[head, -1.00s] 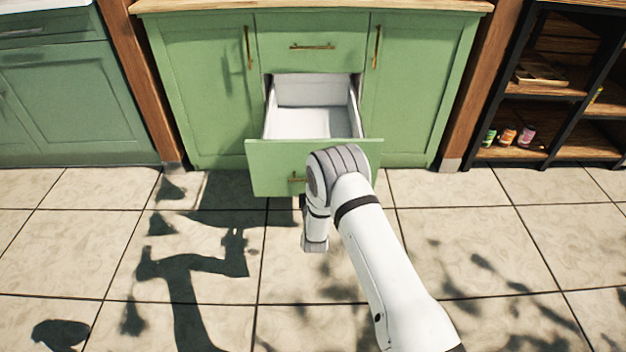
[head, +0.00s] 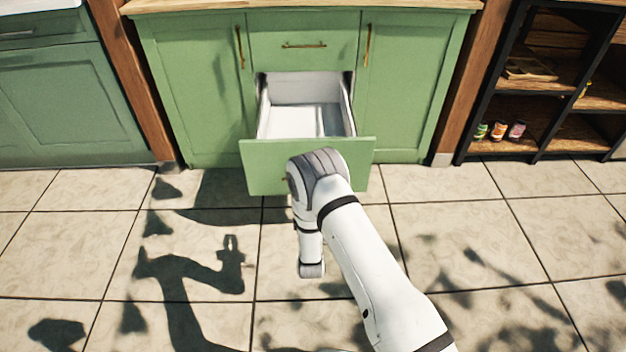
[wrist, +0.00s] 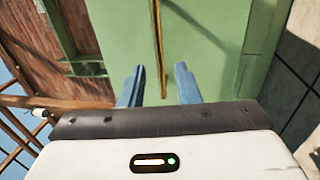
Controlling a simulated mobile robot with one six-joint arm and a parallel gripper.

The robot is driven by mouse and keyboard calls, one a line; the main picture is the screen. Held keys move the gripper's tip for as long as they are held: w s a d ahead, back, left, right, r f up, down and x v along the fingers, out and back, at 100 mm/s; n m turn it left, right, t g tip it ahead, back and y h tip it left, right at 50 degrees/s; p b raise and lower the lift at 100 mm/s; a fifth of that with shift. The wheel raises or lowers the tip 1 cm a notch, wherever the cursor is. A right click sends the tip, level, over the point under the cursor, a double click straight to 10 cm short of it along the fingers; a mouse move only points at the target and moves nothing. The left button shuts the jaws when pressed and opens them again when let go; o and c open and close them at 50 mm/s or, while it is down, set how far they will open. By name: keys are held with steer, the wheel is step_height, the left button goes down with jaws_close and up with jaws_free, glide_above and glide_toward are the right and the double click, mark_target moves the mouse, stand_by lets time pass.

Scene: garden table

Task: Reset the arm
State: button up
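My white arm reaches forward in the head view, its bent joint in front of the open lower drawer (head: 260,165) of the green cabinet. The fingers of my gripper are not clearly seen there. In the wrist view my gripper (wrist: 158,84) has its two blue-grey fingers apart, with nothing held between them. A long brass handle (wrist: 157,40) on a green front shows beyond and between the fingertips. It does not appear gripped. The drawer is pulled out and its white inside (head: 300,120) looks empty.
Another green cabinet (head: 70,95) stands at the left. A dark shelf unit (head: 535,85) with small colored jars (head: 499,131) stands at the right. The tiled floor (head: 480,240) around my arm is clear, with shadows at the left.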

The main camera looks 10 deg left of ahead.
steer(key=w+d+r+m+g+h+p, duration=0.1)
steer(key=w+d+r+m+g+p, duration=0.2)
steer(key=r, duration=0.6)
steer(key=w+d+r+m+g+p, duration=0.1)
steer(key=d+r+m+p, duration=0.1)
steer(key=r+p, duration=0.5)
steer(key=w+d+r+m+g+h+p, duration=0.1)
steer(key=w+d+r+m+g, duration=0.15)
steer(key=r, duration=0.85)
steer(key=s+d+r+m+g+p, duration=0.1)
steer(key=s+d+r+m+p, duration=0.2)
steer(key=r, duration=0.4)
steer(key=s+d+r+m+g+p, duration=0.1)
steer(key=s+d+r+g+p, duration=0.15)
steer(key=d+r+p, duration=0.35)
steer(key=s+d+r+m+g+h+p, duration=0.1)
steer(key=s+d+r+m+g+p, duration=0.1)
steer(key=s+r, duration=0.4)
steer(key=s+d+r+m+g+h+p, duration=0.1)
steer(key=s+d+r+m+p, duration=0.3)
steer(key=s, duration=1)
steer(key=s+d+r+m+g+p, duration=0.3)
steer(key=s+d+r, duration=0.4)
steer(key=s+r, duration=0.3)
steer(key=shift+s+d+r+g+h+p, duration=0.2)
steer(key=shift+s+d+g+h+p, duration=0.2)
steer(key=shift+g+p, duration=0.1)
